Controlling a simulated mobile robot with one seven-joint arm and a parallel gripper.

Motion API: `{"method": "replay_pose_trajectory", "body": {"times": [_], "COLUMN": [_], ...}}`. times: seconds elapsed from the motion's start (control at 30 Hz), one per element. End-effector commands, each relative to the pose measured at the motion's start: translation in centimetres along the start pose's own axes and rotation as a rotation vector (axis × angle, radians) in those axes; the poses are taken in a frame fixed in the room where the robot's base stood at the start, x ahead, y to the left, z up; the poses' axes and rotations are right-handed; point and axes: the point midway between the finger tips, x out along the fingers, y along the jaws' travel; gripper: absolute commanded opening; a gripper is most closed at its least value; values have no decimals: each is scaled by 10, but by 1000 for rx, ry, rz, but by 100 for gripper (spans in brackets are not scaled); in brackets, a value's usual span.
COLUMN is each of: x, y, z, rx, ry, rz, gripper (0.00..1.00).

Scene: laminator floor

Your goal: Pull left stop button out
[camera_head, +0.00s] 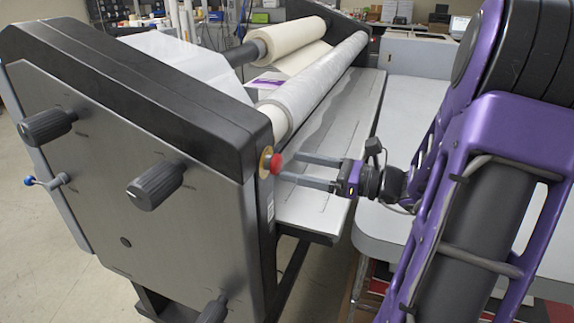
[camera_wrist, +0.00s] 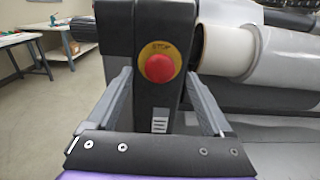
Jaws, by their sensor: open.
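The left stop button (camera_head: 275,163) is a red round knob on a yellow disc, on the narrow front face of the laminator's left end housing. In the wrist view the red button (camera_wrist: 160,68) sits near the middle, with lettering on the yellow disc above it. My gripper (camera_head: 279,169) is open, its two grey fingers reaching left towards the button. In the wrist view the fingers (camera_wrist: 160,80) stand on either side of the button with space between. Nothing is held. I cannot tell whether the fingertips reach beside the button or stop short of it.
The laminator's end panel carries black knobs (camera_head: 155,186). Rollers (camera_head: 315,85) and a flat feed table (camera_head: 325,200) lie right of the button. A light grey table (camera_head: 415,105) stands further right. A label (camera_wrist: 159,126) is below the button. Open floor shows at left.

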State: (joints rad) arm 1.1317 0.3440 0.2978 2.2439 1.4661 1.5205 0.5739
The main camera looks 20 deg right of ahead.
Motion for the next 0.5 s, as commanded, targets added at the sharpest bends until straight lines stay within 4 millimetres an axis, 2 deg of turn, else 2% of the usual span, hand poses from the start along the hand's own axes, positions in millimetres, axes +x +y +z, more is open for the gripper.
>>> {"method": "replay_pose_trajectory", "body": {"times": [0.1, 0.2, 0.5], "x": [17, 26, 31], "y": [0, 0, 0], "z": [0, 0, 0], "rx": [0, 0, 0], "ry": [0, 1, 0], "rz": [3, 2, 0], "gripper": [85, 85, 85]}}
